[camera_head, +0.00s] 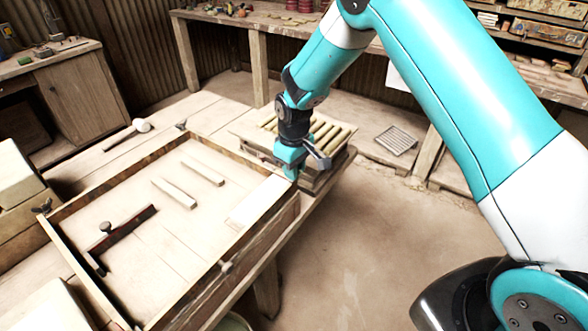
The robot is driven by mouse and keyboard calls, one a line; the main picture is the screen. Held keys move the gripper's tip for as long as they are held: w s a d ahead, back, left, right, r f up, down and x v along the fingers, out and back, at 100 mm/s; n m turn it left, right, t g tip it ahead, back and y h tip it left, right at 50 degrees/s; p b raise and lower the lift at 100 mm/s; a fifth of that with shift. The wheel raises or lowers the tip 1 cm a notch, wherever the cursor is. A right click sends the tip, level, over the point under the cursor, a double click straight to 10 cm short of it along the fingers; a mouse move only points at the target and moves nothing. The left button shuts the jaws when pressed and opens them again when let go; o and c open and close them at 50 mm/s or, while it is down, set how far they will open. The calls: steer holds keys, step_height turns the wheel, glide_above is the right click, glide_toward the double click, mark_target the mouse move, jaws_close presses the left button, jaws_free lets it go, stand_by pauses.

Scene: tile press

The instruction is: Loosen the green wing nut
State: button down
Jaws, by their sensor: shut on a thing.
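My gripper (291,169) points down at the right corner of the wooden frame (270,228) on the bench. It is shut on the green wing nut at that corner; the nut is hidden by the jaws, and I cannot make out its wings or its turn. Other dark wing nuts sit on the frame: one at the far corner (181,124) and one at the left corner (43,206). A paler knob (226,266) sits on the near right side.
Inside the frame lie two pale wooden strips (174,193), a dark bar with a knob (125,238) and a pale board (257,202). A slatted rack (330,137) stands just behind my gripper. A mallet (141,125) lies behind the frame. The floor at right is open.

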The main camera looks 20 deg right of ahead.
steer(key=shift+n, duration=0.5)
steer(key=c, duration=1)
jaws_free()
steer(key=shift+c, duration=0.2)
step_height(320, 180, up, 18)
steer(key=b, duration=0.2)
steer(key=shift+f, duration=0.25)
steer(key=s+a+r+y, duration=0.2)
steer(key=s, duration=1.3)
steer(key=s+a+r+y, duration=0.2)
steer(key=s, duration=1.3)
steer(key=shift+s+a+r, duration=0.25)
steer(key=shift+s+r, duration=0.1)
steer(key=shift+s, duration=0.05)
